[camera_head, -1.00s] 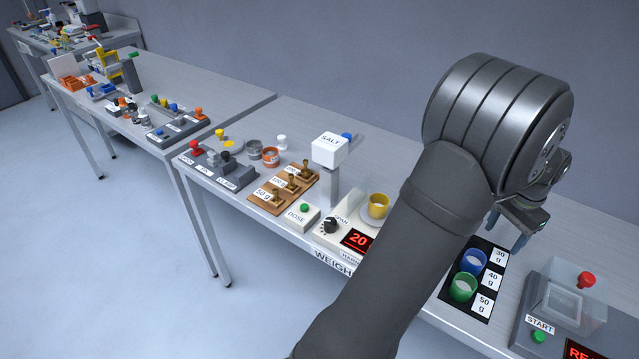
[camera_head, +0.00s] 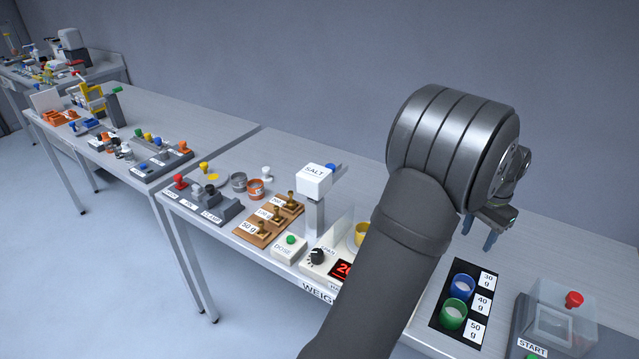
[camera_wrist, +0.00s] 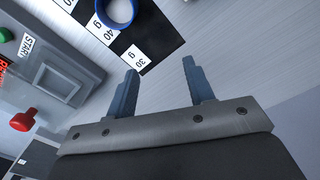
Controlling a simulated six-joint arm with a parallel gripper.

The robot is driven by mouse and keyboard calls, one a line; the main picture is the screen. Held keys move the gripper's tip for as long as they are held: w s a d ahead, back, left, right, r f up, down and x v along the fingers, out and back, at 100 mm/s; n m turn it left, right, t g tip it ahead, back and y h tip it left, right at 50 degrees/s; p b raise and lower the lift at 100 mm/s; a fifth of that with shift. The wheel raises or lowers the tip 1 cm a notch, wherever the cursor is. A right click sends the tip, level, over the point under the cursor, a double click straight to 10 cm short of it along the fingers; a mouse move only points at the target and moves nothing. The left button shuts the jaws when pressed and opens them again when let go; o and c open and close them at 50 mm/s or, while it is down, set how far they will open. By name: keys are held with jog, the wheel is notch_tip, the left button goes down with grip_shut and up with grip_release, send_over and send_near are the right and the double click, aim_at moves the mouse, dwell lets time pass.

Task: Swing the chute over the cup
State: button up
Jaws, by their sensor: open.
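The white salt hopper (camera_head: 314,182), marked SALT, stands on a grey post on the near table. A blue part (camera_head: 332,168) shows behind its right side; I cannot tell whether it belongs to the chute, which I cannot make out clearly. A yellow cup (camera_head: 361,233) sits on the weighing scale (camera_head: 318,257) right of the hopper, partly hidden by my arm. My gripper (camera_head: 478,232) is open and empty, in the air above the table, well right of hopper and cup. In the wrist view its two fingers (camera_wrist: 161,70) are apart with nothing between them.
A black mat (camera_head: 435,316) with blue (camera_head: 460,287) and green (camera_head: 453,315) cups lies below my gripper. A clear-covered START box (camera_head: 560,308) with a red knob stands at right. Brass weights (camera_head: 277,213) and a DOSE button (camera_head: 290,240) stand left of the scale.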

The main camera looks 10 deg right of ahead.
jog(key=w+a+r+n, duration=0.1)
jog(key=w+a+r, duration=0.15)
jog(key=w, duration=0.25)
jog(key=w+a+r+n, duration=0.1)
jog(key=w+a+r, duration=0.1)
jog(key=w+r, duration=0.3)
notch_tip(320, 180, up, 16)
jog(key=n, duration=0.3)
send_over(330, 166)
notch_tip(330, 166, down, 17)
jog(key=shift+d+f, duration=0.1)
grip_shut()
